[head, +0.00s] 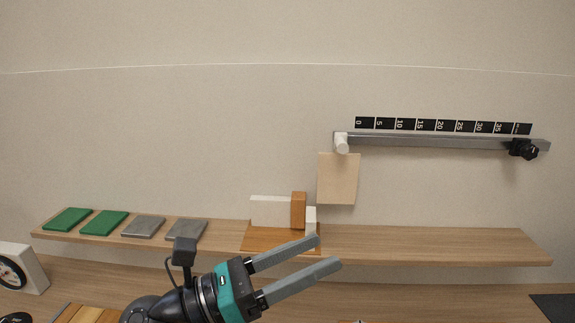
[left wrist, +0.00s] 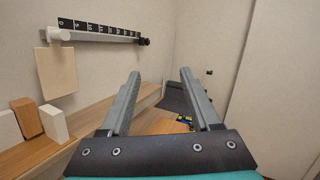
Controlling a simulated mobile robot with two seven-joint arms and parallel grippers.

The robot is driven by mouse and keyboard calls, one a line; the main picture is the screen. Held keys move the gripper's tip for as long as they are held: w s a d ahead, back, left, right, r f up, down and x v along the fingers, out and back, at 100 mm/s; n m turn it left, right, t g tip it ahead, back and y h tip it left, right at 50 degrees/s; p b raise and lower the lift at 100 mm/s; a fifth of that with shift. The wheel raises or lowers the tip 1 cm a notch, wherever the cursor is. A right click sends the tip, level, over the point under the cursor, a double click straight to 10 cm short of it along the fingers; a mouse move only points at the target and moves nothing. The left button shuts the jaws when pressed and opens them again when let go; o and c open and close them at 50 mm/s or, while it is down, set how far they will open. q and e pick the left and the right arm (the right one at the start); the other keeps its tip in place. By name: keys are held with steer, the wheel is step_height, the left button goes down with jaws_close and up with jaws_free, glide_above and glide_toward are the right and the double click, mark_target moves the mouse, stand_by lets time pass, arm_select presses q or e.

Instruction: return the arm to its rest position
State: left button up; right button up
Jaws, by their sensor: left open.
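My left gripper (head: 328,251) comes in from the lower left in the head view, in front of the wooden shelf (head: 430,243). Its two grey fingers are apart with nothing between them. The left wrist view also shows the open fingers (left wrist: 160,75), pointing along the shelf toward the corner of the room. My right gripper is in neither view.
The shelf holds two green pads (head: 104,223), two grey pads (head: 186,231), and white and brown blocks (head: 298,210) on an orange-brown board (head: 262,238). Above are a scaled rail (head: 440,142) and a hanging beige panel (head: 338,178). The shelf's right part is clear.

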arm_select(q)
steer(key=w+a+n+t+y, duration=0.3)
steer(key=a+n+t+y, duration=0.3)
steer(key=n, duration=0.5)
steer(key=w+a+n+t+y, duration=0.35)
steer(key=n+t, duration=0.35)
steer(key=n, duration=0.4)
steer(key=s+a+f+n+g+y, duration=0.2)
steer(key=a+f+n+y, duration=0.3)
steer(key=f+n, duration=0.25)
steer(key=s+a+f+n+g+y, duration=0.1)
steer(key=a+f+n+g+y, duration=0.25)
steer(key=f+n+y, duration=0.35)
steer(key=s+f+n+g+h, duration=0.1)
steer(key=s+f+n+g, duration=0.45)
steer(key=s+f, duration=0.35)
steer(key=s+f+n+g+h, duration=0.1)
steer(key=s+f+n+g, duration=0.45)
steer(key=s, duration=0.65)
step_height(320, 180, down, 26)
steer(key=s+m+g+b, duration=0.1)
steer(key=s+m+b, duration=0.1)
steer(key=s+a+f+g+b, duration=0.1)
steer(key=s+a+f, duration=0.2)
steer(key=s+f, duration=1)
steer(key=shift+s+a, duration=0.25)
steer(key=shift+s, duration=0.6)
